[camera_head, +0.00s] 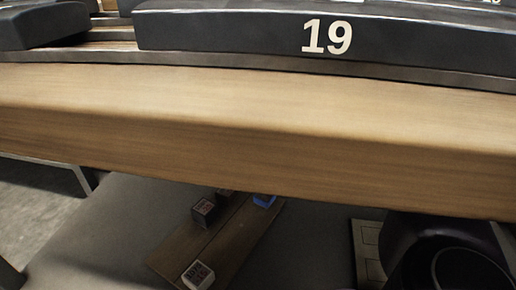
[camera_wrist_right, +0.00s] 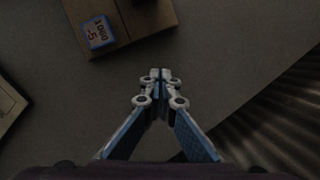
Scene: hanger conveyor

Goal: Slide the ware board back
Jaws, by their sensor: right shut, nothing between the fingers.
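The ware board (camera_head: 222,243) is a flat brown wooden board lying at an angle on a grey surface, partly hidden behind a thick wooden beam in the head view. It bears a white marked cube (camera_head: 198,275), a dark marked cube (camera_head: 203,211) and a blue item (camera_head: 264,201). In the right wrist view the board's end (camera_wrist_right: 128,42) shows at the top, with a blue-and-white labelled cube (camera_wrist_right: 98,33) on it. My right gripper (camera_wrist_right: 161,75) is shut and empty, its tips below the board's edge in the picture, apart from it. My left gripper is not in view.
A thick wooden beam (camera_head: 250,125) crosses the head view and blocks much of it. Dark block 19 (camera_head: 400,42) sits behind it. A pale panelled object (camera_head: 367,245) lies right of the board. Bare grey surface (camera_wrist_right: 240,60) lies right of the gripper.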

